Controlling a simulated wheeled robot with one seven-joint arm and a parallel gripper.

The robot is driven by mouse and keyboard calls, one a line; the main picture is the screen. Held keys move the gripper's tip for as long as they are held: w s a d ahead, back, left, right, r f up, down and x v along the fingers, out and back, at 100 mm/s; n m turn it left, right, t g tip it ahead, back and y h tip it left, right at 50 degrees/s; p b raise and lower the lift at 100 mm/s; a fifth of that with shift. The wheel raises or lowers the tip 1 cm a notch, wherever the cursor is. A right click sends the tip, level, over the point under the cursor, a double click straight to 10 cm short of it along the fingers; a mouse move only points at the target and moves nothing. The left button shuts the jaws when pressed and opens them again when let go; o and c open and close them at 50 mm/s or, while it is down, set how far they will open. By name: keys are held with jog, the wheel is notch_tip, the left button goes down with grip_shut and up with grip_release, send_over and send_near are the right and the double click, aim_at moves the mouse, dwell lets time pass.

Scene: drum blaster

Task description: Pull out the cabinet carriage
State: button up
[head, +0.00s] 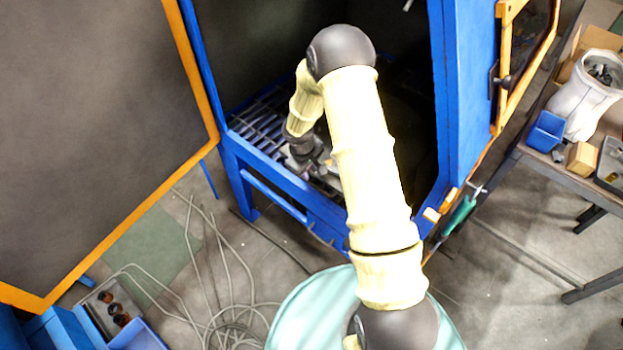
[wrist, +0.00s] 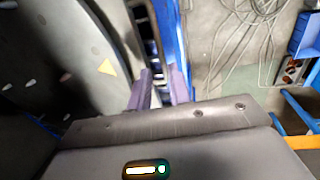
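The blue cabinet (head: 448,75) stands open, with a dark inside and a slatted metal grate (head: 262,118) at its floor. A blue bar (head: 272,194) runs along its lower front. I cannot tell clearly which parts belong to the carriage. A large grey disc with holes and a yellow triangle (wrist: 70,45) lies left in the wrist view. My arm reaches into the opening, and my gripper (head: 322,170) is low near the front edge, partly hidden by the arm. In the wrist view my gripper (wrist: 162,88) has its purple fingers apart, beside a blue edge (wrist: 168,40); contact is unclear.
The orange-edged door (head: 100,130) stands swung open at left. Loose cables (head: 230,290) lie on the floor before the cabinet. A workbench (head: 545,165) with a white container (head: 585,95) and blue bin (head: 545,131) stands at right. A pale green round top (head: 310,310) is in the foreground.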

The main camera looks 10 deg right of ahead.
aim_at(312, 183)
jog(key=f, duration=0.4)
jog(key=d+f+p, duration=0.1)
jog(key=f, duration=0.1)
jog(key=shift+w+f, duration=0.3)
jog(key=shift+w, duration=0.1)
grip_shut()
